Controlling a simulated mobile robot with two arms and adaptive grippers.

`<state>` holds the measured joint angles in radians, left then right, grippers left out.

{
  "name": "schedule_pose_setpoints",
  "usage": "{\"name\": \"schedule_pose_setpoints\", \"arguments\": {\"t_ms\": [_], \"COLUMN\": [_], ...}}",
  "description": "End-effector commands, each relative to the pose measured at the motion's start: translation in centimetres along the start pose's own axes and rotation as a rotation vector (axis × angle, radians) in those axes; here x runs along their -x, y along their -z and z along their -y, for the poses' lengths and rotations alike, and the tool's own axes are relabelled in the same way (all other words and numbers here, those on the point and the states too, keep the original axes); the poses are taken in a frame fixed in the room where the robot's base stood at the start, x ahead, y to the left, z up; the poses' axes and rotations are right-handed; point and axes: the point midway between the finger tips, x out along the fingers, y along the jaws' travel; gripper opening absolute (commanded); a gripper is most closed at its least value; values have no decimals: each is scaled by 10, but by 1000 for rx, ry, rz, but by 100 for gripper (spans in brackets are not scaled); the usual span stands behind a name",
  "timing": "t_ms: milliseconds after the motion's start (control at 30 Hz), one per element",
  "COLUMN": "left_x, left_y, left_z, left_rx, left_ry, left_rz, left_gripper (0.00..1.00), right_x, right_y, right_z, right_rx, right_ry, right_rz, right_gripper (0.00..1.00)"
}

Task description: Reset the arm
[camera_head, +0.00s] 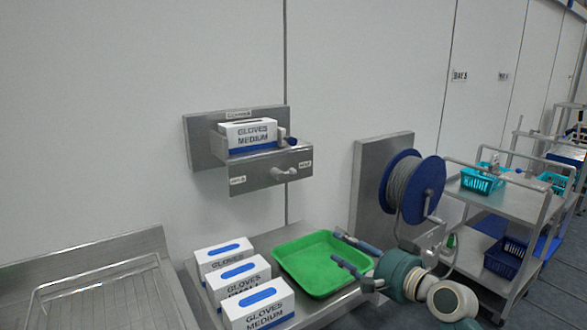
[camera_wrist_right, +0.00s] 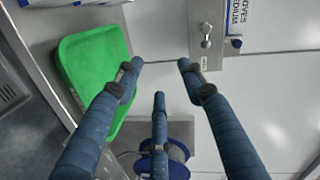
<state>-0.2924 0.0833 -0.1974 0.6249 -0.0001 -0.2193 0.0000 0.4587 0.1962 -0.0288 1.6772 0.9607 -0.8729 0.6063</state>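My right gripper (camera_head: 336,246) reaches in from the lower right in the head view, over the right edge of a green tray (camera_head: 318,262). Its blue fingers are spread apart with nothing between them. In the right wrist view the open gripper (camera_wrist_right: 160,72) shows three separate fingers, and the green tray (camera_wrist_right: 88,62) lies to the left behind them. My left gripper is in neither view.
Several white glove boxes (camera_head: 258,303) stand left of the tray on a steel table. A wall dispenser (camera_head: 270,168) holds another glove box. A blue hose reel (camera_head: 424,190) stands close behind my right arm. A cart (camera_head: 512,200) with turquoise baskets is at right.

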Motion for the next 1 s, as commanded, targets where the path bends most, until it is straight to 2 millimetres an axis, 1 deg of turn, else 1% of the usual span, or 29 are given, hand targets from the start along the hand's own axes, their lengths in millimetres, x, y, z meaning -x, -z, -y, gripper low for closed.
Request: {"name": "schedule_pose_setpoints", "arguments": {"t_ms": [33,167,267,333,367,400,467,500,600,700,800,1000], "left_x": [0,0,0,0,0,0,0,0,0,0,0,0], "left_y": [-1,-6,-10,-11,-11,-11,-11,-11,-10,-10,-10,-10], "left_z": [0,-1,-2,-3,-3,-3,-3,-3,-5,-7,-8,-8], "left_rx": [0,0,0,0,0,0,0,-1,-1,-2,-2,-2], "left_ry": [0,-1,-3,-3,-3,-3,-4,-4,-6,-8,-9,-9], "left_rz": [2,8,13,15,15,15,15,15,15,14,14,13], "left_gripper": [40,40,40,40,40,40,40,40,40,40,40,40], "right_x": [3,16,33,52,63,80,107,127,175,214,247,303], "right_y": [-13,-47,-81,-112,-126,-144,-171,-188,-220,-241,-256,-277], "right_z": [-13,-49,-84,-115,-129,-147,-172,-188,-216,-233,-244,-254], "right_rx": [24,109,193,267,302,353,427,474,572,639,687,753], "right_ry": [-29,-116,-203,-282,-320,-373,-452,-505,-617,-701,-767,-872], "right_rz": [15,58,107,155,179,214,268,307,394,463,520,617], "right_gripper": [40,40,40,40,40,40,40,40,40,40,40,40]}}
